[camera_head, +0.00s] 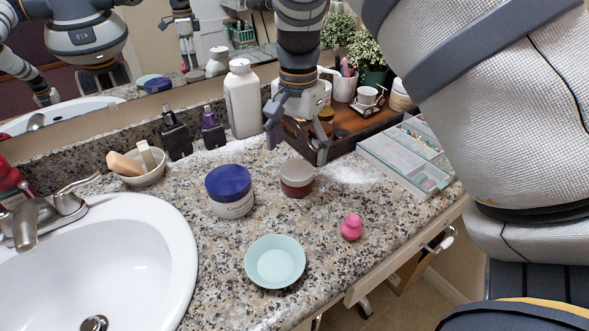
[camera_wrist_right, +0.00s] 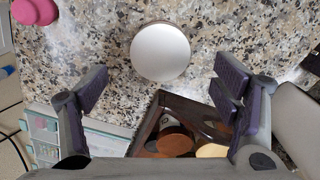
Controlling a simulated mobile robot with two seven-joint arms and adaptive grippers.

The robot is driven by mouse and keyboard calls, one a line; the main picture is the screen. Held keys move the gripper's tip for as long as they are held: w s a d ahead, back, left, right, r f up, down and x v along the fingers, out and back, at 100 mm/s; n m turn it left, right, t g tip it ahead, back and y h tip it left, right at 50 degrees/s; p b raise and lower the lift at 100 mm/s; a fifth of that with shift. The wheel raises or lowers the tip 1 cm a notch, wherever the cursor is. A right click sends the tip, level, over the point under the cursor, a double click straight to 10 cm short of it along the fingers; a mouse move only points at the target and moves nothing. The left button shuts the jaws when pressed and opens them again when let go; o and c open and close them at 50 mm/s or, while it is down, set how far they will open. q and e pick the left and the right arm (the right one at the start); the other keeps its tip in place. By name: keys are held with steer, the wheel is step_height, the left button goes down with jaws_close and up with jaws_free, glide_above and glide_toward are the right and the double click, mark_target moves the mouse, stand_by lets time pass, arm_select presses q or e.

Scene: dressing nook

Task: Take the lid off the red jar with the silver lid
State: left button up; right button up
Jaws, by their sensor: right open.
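The red jar (camera_head: 297,190) stands upright on the speckled granite counter, with its flat silver lid (camera_head: 297,173) on top. In the right wrist view the round silver lid (camera_wrist_right: 160,52) fills the upper middle and hides the jar body. My right gripper (camera_head: 297,143) is open, pointing down just behind and above the jar, not touching it. In the wrist view its two spread fingers (camera_wrist_right: 162,82) show left and right, with the lid a little beyond them and nothing between the pads. My left gripper is not directly in view.
A blue-lidded jar (camera_head: 230,192) stands left of the red jar. A mint dish (camera_head: 275,262) and a pink object (camera_head: 351,227) are in front. A wooden tray (camera_head: 345,145) of items and a bead organizer (camera_head: 410,160) lie behind and right. The sink (camera_head: 150,240) is left.

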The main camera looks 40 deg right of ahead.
mark_target(298, 168)
steer(key=f, duration=0.4)
steer(key=shift+d+f, duration=0.2)
steer(key=shift+f, duration=0.1)
steer(key=c, duration=0.8)
